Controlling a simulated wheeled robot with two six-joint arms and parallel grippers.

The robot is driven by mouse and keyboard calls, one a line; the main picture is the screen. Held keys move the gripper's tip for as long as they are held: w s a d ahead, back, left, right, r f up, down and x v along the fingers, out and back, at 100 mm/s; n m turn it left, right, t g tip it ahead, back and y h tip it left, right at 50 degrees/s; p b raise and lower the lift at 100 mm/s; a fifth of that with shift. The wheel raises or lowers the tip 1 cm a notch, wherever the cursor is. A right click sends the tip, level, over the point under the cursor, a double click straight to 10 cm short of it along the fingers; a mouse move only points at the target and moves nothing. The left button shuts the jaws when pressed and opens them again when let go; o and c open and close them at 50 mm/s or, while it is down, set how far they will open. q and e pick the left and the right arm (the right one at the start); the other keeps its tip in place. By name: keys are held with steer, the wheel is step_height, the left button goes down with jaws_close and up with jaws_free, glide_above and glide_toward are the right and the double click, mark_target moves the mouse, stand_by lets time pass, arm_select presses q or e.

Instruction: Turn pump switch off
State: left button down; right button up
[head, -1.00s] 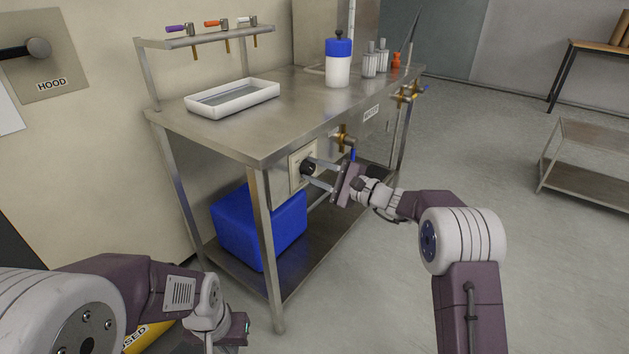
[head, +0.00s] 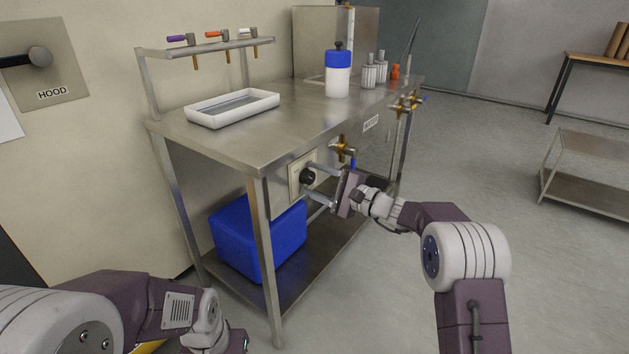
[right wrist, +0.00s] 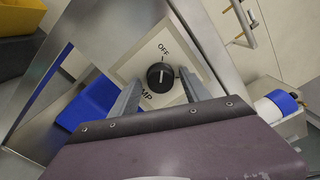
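The pump switch is a round black knob (head: 307,177) on a pale plate (head: 293,197) on the front of the steel bench. In the right wrist view the knob (right wrist: 160,76) shows a white pointer line, roughly upright in the picture, with "OFF" printed above it; "PUMP" is partly hidden by a finger. My right gripper (head: 315,183) faces the plate, its fingers open on either side of the knob. In the wrist view a gap shows between each finger (right wrist: 158,80) and the knob. My left gripper (head: 238,341) is low at the bottom, mostly cut off.
A brass valve (head: 342,147) with a blue part sticks out just right of the plate. The bench top (head: 305,112) overhangs above the knob. A blue bin (head: 258,240) stands on the lower shelf (head: 320,250).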

steer(key=p+v, duration=0.3)
steer(key=v, duration=0.6)
